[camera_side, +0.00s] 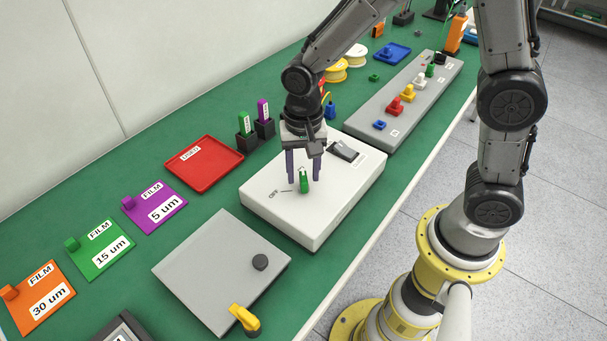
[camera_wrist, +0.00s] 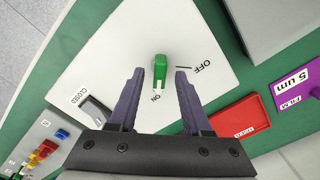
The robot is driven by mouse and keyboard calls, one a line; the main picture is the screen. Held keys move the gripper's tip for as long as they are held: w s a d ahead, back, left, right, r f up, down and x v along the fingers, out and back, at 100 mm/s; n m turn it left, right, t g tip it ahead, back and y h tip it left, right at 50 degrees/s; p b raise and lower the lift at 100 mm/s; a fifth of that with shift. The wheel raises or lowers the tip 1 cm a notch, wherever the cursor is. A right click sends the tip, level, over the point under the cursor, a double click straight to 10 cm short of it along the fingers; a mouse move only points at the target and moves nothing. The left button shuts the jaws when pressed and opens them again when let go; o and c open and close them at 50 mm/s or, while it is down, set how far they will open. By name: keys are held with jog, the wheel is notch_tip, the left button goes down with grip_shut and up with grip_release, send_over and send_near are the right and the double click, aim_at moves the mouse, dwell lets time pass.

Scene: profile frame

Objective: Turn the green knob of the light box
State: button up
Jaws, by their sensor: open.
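The light box (camera_side: 262,203) is a white box on the green bench, with a small green knob (camera_side: 304,181) on its top. A mark with the word OFF lies beside the knob. In the wrist view the green knob (camera_wrist: 160,66) stands just ahead of the fingertips, between their lines, with ON printed below it and OFF to its right. My gripper (camera_side: 303,180) is above the light box, pointing down, its two purple fingers open and apart. In the wrist view my gripper (camera_wrist: 160,72) is open and empty. I cannot tell how deep the fingertips are beside the knob.
A dark switch (camera_side: 343,151), labelled CLOSED in the wrist view, sits on the box behind the gripper. A red tray (camera_side: 204,163) and a grey box with a black knob (camera_side: 222,270) flank the light box. A long grey panel with coloured parts (camera_side: 405,103) lies beyond.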

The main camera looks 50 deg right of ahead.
jog(key=shift+f, duration=0.7)
grip_shut()
